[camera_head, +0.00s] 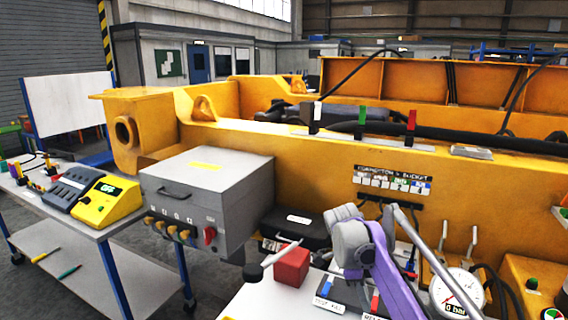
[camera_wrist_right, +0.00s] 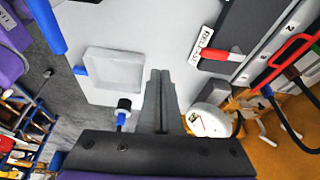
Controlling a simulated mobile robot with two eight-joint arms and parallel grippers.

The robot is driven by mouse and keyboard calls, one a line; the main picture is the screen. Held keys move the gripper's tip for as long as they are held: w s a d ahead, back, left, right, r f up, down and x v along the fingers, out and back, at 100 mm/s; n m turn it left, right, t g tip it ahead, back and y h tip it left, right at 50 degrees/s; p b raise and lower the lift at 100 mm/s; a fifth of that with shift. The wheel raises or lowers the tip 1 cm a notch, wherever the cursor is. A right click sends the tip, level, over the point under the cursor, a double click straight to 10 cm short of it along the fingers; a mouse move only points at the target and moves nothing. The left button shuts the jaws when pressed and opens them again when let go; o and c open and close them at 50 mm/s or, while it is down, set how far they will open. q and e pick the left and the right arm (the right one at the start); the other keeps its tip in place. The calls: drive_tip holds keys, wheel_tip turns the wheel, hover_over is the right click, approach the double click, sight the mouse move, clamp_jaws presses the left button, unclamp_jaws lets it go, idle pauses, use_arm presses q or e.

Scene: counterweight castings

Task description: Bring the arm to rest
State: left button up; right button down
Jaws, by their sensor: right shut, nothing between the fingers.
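My right arm (camera_head: 375,255), purple with grey joints, rises over the front bench at the lower middle of the head view. Its fingertips cannot be made out there. In the right wrist view my right gripper (camera_wrist_right: 160,75) is shut, its two grey fingers together with nothing between them. It points over the white bench top, between a shallow pale square tray (camera_wrist_right: 113,70) and a dark panel with a red lever (camera_wrist_right: 222,55). I cannot tell how high above the bench it is. My left gripper is in neither view.
A red block (camera_head: 291,266) and a pressure gauge (camera_head: 456,300) stand on the front bench. A grey control box (camera_head: 210,180) and a yellow device (camera_head: 107,200) stand to the left. A large yellow machine frame (camera_head: 310,160) runs behind the bench.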

drive_tip(key=s+f+n+t+y, duration=0.1)
drive_tip(key=s+n+t+y, duration=0.15)
drive_tip(key=s+n, duration=1)
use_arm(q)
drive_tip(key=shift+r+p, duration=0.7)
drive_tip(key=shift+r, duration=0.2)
use_arm(e)
drive_tip(key=s+a+f+n+t, duration=0.1)
drive_tip(key=s+f+n+t, duration=0.1)
drive_tip(key=s+f+n, duration=0.3)
drive_tip(key=s+f+n+t+y, duration=0.1)
drive_tip(key=s+f+n, duration=0.3)
drive_tip(key=s, duration=0.6)
drive_tip(key=shift+s+a+f+n+t, duration=0.35)
drive_tip(key=shift+a+f+t, duration=0.05)
drive_tip(key=shift+f+t, duration=0.3)
